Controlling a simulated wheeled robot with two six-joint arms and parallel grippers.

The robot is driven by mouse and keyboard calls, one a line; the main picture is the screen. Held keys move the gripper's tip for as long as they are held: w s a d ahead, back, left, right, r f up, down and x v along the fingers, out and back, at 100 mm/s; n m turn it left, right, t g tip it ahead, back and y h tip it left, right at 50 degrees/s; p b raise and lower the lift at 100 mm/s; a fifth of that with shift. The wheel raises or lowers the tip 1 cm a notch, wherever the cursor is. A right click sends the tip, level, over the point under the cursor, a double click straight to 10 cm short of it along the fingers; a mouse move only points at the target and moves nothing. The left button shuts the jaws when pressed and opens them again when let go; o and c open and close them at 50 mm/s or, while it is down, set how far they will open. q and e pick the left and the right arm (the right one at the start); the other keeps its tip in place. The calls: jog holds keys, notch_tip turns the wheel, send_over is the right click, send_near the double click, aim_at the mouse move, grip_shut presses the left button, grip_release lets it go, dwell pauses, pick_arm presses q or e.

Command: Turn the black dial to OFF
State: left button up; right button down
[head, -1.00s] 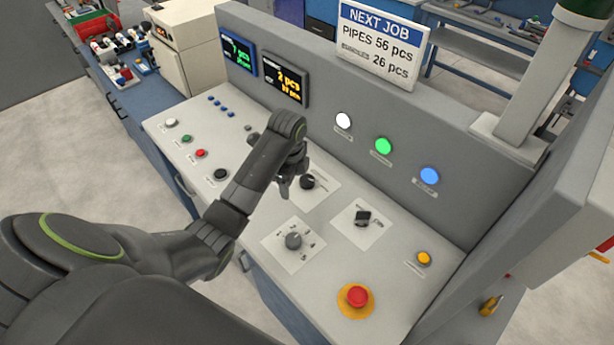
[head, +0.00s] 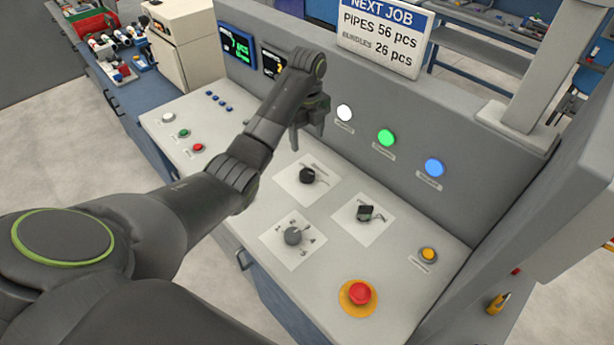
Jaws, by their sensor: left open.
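A round black dial (head: 307,176) sits on a white label plate in the middle of the grey console (head: 262,205). A black switch knob (head: 365,212) stands on a second plate to its right, and a grey dial (head: 293,236) on a third plate nearer the front. The label text is too small to read, so I cannot tell which setting the black dial points to. My left gripper (head: 307,132) is open and empty. It is above the panel, behind the black dial in the picture and apart from it. My right gripper is not in view.
A red emergency button (head: 359,293) and a yellow button (head: 428,255) lie to the front right. Small buttons (head: 198,147) line the panel's left side.

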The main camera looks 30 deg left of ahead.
aim_at(307, 173)
pick_arm(q)
notch_tip(307, 173, down, 12)
jog(key=shift+f+p, duration=0.15)
jog(key=shift+p, duration=0.6)
jog(key=shift+f, duration=0.55)
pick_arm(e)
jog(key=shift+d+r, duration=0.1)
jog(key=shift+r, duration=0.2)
pick_arm(q)
jog(key=c, duration=1)
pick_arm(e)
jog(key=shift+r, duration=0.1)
